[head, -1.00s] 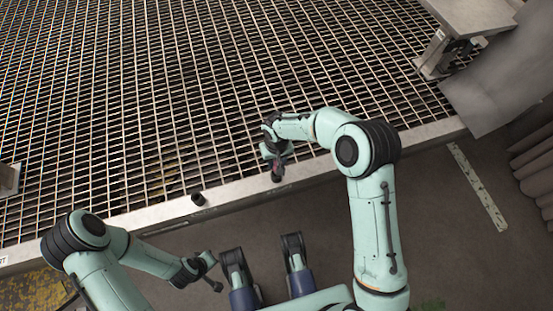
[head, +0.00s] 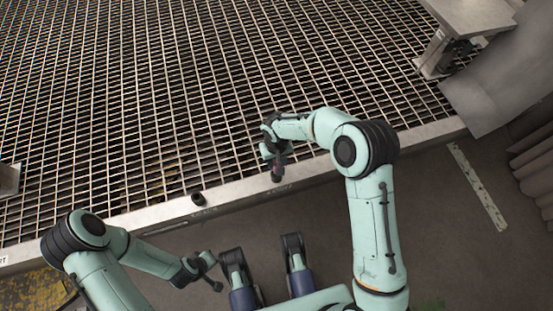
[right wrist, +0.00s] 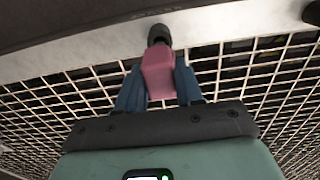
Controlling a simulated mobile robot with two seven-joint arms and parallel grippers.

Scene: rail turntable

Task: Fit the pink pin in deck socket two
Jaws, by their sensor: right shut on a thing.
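My right gripper (right wrist: 160,85) is shut on the pink pin (right wrist: 158,70), which sits between its blue fingers. In the head view the right gripper (head: 275,155) is over the metal front edge of the deck, and the pin is too small there to make out clearly. A dark round piece (right wrist: 159,35) meets the pin's far end; I cannot tell whether it is a socket around the pin or the pin's own tip. A dark socket (head: 198,198) stands on the deck edge to the left of the right gripper. My left gripper (head: 212,272) is off the deck, its fingers unclear.
The deck is a large metal grating (head: 150,100) with a pale metal rim (head: 235,190). A metal stand (head: 440,50) is at the back right. A similar dark round piece (right wrist: 312,12) shows at the right wrist view's edge. Floor lies before the rim.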

